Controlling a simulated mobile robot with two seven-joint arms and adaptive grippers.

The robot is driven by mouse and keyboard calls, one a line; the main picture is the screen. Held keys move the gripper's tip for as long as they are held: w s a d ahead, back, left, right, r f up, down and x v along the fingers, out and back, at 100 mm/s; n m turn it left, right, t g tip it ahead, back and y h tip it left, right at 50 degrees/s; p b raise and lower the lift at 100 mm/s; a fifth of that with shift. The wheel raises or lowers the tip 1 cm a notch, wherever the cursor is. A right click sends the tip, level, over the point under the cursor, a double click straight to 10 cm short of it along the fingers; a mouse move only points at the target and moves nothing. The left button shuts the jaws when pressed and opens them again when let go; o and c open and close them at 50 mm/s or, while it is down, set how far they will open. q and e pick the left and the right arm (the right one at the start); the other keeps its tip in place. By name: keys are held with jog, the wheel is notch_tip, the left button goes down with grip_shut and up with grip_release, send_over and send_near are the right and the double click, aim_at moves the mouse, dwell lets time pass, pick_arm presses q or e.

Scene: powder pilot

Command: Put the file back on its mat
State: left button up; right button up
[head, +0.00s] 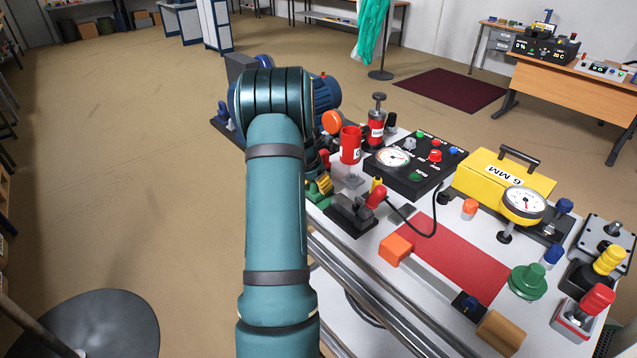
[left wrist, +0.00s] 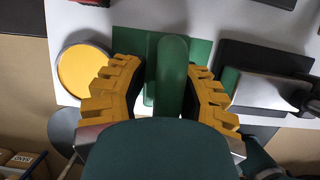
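In the left wrist view, the yellow toothed fingers of my left gripper (left wrist: 163,92) stand apart on either side of a long green round-ended piece (left wrist: 172,62). A gap shows on its left; the right finger is very close to it. This piece may be the file's handle, but I cannot tell. A flat green mat (left wrist: 202,48) lies around and under it, with a white strip beside the piece. In the head view my teal arm hides the left gripper and this spot. My right gripper is not in view.
In the wrist view, a yellow disc (left wrist: 82,72) is left and a black-and-grey tool (left wrist: 258,92) right. In the head view, a red mat (head: 445,255), an orange block (head: 396,249), a gauge panel (head: 425,150) and a yellow case (head: 490,180) crowd the white table.

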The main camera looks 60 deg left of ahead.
pick_arm(q)
jog(key=shift+r, duration=0.15)
jog(key=shift+r, duration=0.3)
jog(key=p+v, duration=0.2)
jog(key=v, duration=0.9)
jog(key=shift+s+r+p, duration=0.2)
jog(key=shift+p, duration=0.1)
jog(key=shift+d, duration=0.1)
